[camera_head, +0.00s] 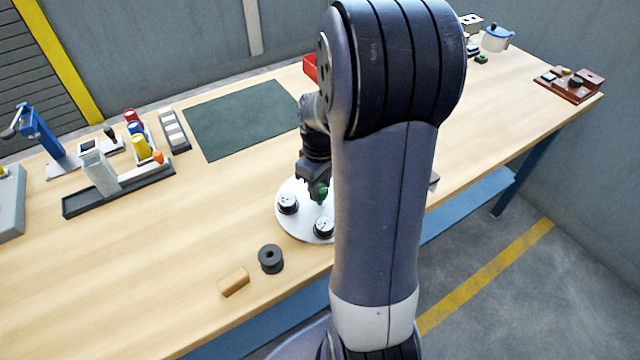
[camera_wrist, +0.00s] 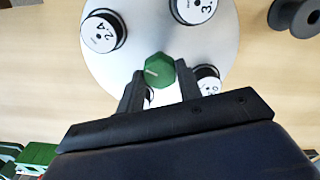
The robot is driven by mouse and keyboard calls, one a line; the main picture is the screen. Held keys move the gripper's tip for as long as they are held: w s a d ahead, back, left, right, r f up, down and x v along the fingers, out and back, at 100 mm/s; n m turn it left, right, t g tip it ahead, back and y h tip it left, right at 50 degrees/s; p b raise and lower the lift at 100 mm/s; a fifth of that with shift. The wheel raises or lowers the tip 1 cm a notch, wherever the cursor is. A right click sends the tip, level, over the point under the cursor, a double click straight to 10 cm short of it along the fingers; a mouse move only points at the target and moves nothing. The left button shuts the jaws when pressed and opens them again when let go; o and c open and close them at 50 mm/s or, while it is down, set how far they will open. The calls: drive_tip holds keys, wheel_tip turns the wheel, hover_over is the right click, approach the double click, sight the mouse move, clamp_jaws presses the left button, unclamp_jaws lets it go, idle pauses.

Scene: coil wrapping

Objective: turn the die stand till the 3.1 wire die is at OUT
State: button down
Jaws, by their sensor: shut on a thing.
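The die stand (camera_head: 299,227) is a white round plate on the table, partly hidden behind my arm in the head view. It also fills the top of the wrist view (camera_wrist: 150,22). My gripper (camera_wrist: 159,76) is shut on the green knob (camera_wrist: 158,68) in the middle of the stand. A die marked 2.4 (camera_wrist: 102,31) sits at the plate's upper left in the wrist view. A die whose label starts with 3 (camera_wrist: 194,8) is cut by the top edge. Another die (camera_wrist: 208,78) is partly hidden by the right finger. I see no OUT mark.
A dark spool (camera_head: 270,259) and a tan block (camera_head: 233,282) lie near the table's front edge, close to the stand. A green mat (camera_head: 240,118) lies behind. A grey rack (camera_head: 120,190) with coloured items stands left. Wood between is clear.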

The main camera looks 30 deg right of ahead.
sight(320, 189)
drive_tip(key=shift+n, duration=2.5)
drive_tip(key=c, duration=1)
unclamp_jaws()
drive_tip(key=shift+r, duration=0.1)
wheel_tip(320, 189, up, 11)
drive_tip(key=shift+b, duration=0.35)
drive_tip(key=shift+f, duration=0.2)
wheel_tip(320, 189, down, 11)
drive_tip(key=shift+r, duration=0.1)
